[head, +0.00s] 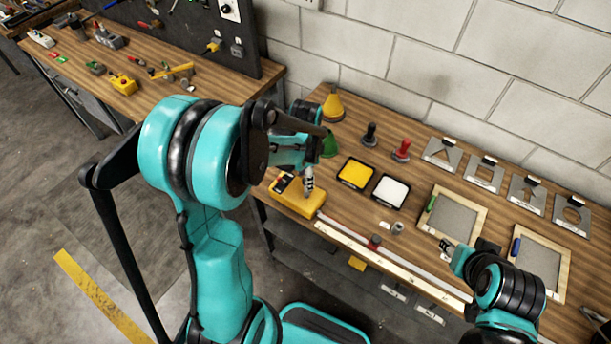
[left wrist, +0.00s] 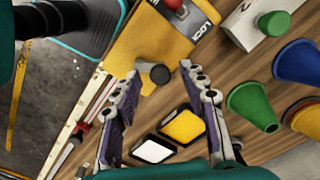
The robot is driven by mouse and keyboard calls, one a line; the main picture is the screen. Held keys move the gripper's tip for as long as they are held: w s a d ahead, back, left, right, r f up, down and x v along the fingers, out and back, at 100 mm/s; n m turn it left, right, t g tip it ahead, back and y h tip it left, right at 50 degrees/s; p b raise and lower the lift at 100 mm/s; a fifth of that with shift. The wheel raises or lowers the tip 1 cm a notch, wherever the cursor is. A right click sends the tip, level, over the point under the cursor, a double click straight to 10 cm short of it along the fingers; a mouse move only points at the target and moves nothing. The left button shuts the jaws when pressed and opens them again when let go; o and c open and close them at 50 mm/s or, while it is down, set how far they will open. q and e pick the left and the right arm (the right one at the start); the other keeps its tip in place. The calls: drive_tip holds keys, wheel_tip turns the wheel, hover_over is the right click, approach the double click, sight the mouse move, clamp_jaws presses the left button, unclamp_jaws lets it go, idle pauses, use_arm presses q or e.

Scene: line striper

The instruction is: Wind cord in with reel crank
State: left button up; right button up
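The yellow reel case (head: 298,204) lies near the front edge of the workbench. In the left wrist view the case (left wrist: 138,42) shows a "LOCK" label, a red part (left wrist: 173,5) and a dark round crank knob (left wrist: 155,72). My left gripper (head: 308,186) is over the case. In the left wrist view its fingers (left wrist: 161,70) are spread, with the knob between their tips; contact cannot be told. A pale strip (head: 400,267) runs right from the case along the bench edge; the cord itself is not clear. My right gripper (head: 446,246) is low at the right, its fingers too small to judge.
Yellow (head: 356,173) and white (head: 391,191) pads lie right of the case. Cones (head: 333,106), stamps (head: 401,150), framed screens (head: 452,214) and metal stencils (head: 441,154) occupy the bench behind and right.

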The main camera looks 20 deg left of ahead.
use_arm(q)
wheel_tip(320, 180, up, 12)
idle(0.6)
